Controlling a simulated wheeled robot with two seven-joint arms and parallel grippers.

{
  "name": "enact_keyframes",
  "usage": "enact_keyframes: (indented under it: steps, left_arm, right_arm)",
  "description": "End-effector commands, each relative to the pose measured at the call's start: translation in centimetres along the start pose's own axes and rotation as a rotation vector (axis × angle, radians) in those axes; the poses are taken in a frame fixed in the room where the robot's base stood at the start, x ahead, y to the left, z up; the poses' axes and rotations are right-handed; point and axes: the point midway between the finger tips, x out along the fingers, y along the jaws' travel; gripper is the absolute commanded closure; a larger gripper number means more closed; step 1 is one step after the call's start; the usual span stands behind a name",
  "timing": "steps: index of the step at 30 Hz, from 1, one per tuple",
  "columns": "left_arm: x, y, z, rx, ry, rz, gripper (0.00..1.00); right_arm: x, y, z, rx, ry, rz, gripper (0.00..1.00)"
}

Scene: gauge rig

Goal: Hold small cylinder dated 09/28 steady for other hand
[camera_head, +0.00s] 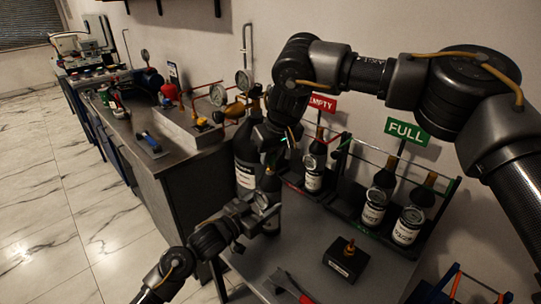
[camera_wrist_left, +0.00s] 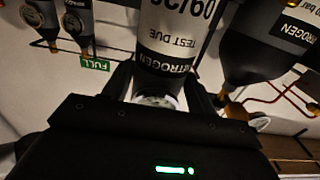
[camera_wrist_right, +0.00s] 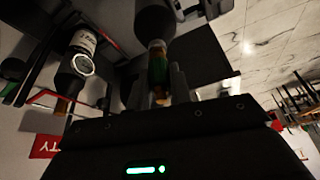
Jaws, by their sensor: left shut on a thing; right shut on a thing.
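The small dark cylinder (camera_head: 270,184) is upright between my two grippers in the head view. In the left wrist view its pale label (camera_wrist_left: 170,42) reads "TEST DUE", with a date beginning 09/2 cut off by the frame edge. My left gripper (camera_head: 263,206) is shut around its body; the fingers show on either side of it. My right gripper (camera_head: 272,160) is above it. In the right wrist view the fingers close on the brass-and-green neck (camera_wrist_right: 158,68) of a dark cylinder, apparently this one. The fingertip contact is partly hidden.
A large nitrogen cylinder (camera_head: 245,155) stands close behind the small one. An EMPTY rack (camera_head: 322,103) and a FULL rack (camera_head: 408,131) hold bottles at the right. A dark block with a brass fitting (camera_head: 346,262) and a red-handled tool (camera_head: 286,288) lie in front.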

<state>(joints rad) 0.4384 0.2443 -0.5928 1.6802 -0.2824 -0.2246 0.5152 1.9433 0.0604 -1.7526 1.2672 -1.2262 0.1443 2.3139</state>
Motion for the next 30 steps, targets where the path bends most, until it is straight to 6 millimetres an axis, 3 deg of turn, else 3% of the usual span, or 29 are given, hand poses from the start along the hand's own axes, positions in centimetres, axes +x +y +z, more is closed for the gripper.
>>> enact_keyframes:
  steps: [30]
  left_arm:
    - [-0.1, -0.1, 0.1, 0.000, -0.003, -0.002, 0.73]
  right_arm:
    - [-4.4, -0.1, -1.8, -0.002, -0.001, -0.002, 1.00]
